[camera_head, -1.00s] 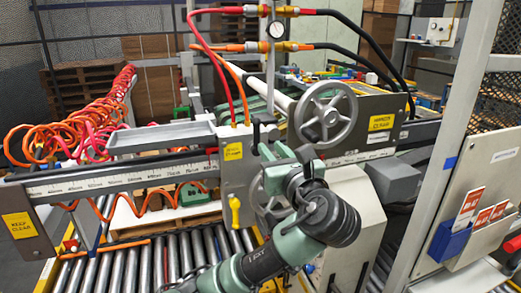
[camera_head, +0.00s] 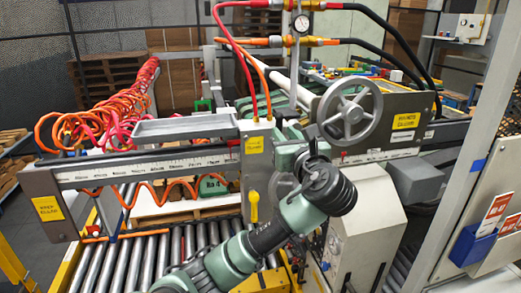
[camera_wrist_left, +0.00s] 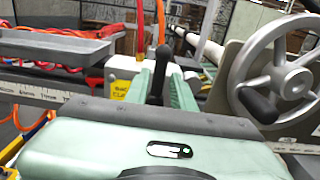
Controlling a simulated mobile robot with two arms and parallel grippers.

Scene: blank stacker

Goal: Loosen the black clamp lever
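The black clamp lever (camera_wrist_left: 162,58) stands upright in the left wrist view, its rounded top above a thin stem. It is in line with the gap between the two green fingers of my left gripper (camera_wrist_left: 160,88), with one finger on each side. I cannot tell whether the fingers touch it. In the head view my left gripper (camera_head: 289,134) is at the top right of the grey carriage (camera_head: 257,185), and the lever is mostly hidden there. My right gripper is in neither view.
A spoked handwheel (camera_head: 350,115) is close on the right, with a black crank handle (camera_wrist_left: 258,104). A grey tray (camera_head: 185,127) and scale rail (camera_head: 150,168) extend left. A yellow handle (camera_head: 254,206) hangs on the carriage front. Red and orange hoses rise above it.

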